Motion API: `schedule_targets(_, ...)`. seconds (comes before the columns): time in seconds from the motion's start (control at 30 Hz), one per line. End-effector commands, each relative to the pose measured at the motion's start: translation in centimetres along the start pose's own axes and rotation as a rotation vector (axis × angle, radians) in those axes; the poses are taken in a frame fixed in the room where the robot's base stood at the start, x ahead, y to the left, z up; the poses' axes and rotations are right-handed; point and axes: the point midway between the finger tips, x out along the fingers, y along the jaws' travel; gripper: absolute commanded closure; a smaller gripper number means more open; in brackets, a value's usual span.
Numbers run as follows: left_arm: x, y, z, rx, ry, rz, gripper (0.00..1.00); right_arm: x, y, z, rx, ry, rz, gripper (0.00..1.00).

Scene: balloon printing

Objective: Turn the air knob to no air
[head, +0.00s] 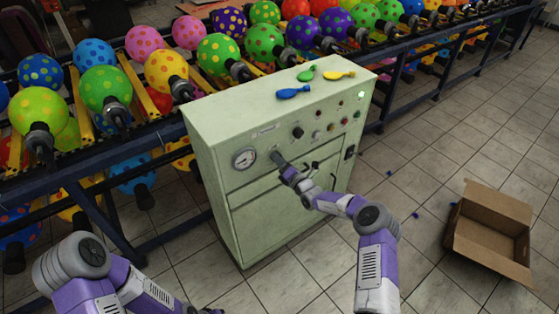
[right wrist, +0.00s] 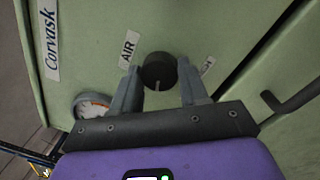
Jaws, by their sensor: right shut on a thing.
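The green control cabinet (head: 222,190) stands in the middle of the head view. The air knob (right wrist: 158,71) is a round black knob on its front panel, with a pale mark pointing down in the right wrist view. An "AIR" label (right wrist: 129,50) is to its left and a partly hidden label (right wrist: 207,67) to its right. My right gripper (right wrist: 158,88) is shut on the knob, one finger on each side; it also shows in the head view (head: 282,163). My left arm enters at the lower left of the head view; its gripper is out of frame.
A pressure gauge (head: 244,158) is left of the knob, and other knobs and a dark handle are to its right. Three balloons, one of them blue (head: 293,92), lie on the cabinet top. Balloon racks run behind. An open cardboard box (head: 490,232) sits on the tiled floor at right.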

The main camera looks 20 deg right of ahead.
Motion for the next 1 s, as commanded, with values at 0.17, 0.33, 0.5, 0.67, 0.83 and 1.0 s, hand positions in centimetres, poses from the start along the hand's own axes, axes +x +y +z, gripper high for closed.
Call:
schedule_targets(0.17,-0.23,0.08,0.01,0.0,0.0,0.0,1.0,0.0,0.01,0.07,-0.162,0.01,0.008,0.87)
schedule_targets(0.33,-0.37,0.14,0.02,0.0,0.0,0.0,1.0,0.0,0.0,0.07,-0.295,0.018,0.015,0.87)
schedule_targets(0.5,-0.47,0.18,0.02,0.0,0.0,0.0,1.0,0.0,-0.01,0.07,-0.397,0.025,0.02,0.87)
schedule_targets(0.67,-0.54,0.2,0.02,0.0,0.0,0.0,1.0,0.0,-0.02,0.09,-0.461,0.029,0.023,0.87)
schedule_targets(0.83,-0.57,0.21,0.02,0.0,0.0,0.0,1.0,0.0,-0.02,0.09,-0.497,0.031,0.026,0.87)
schedule_targets(1.0,-0.57,0.21,0.03,0.0,0.0,0.0,1.0,0.0,-0.03,0.08,-0.51,0.032,0.026,0.86)
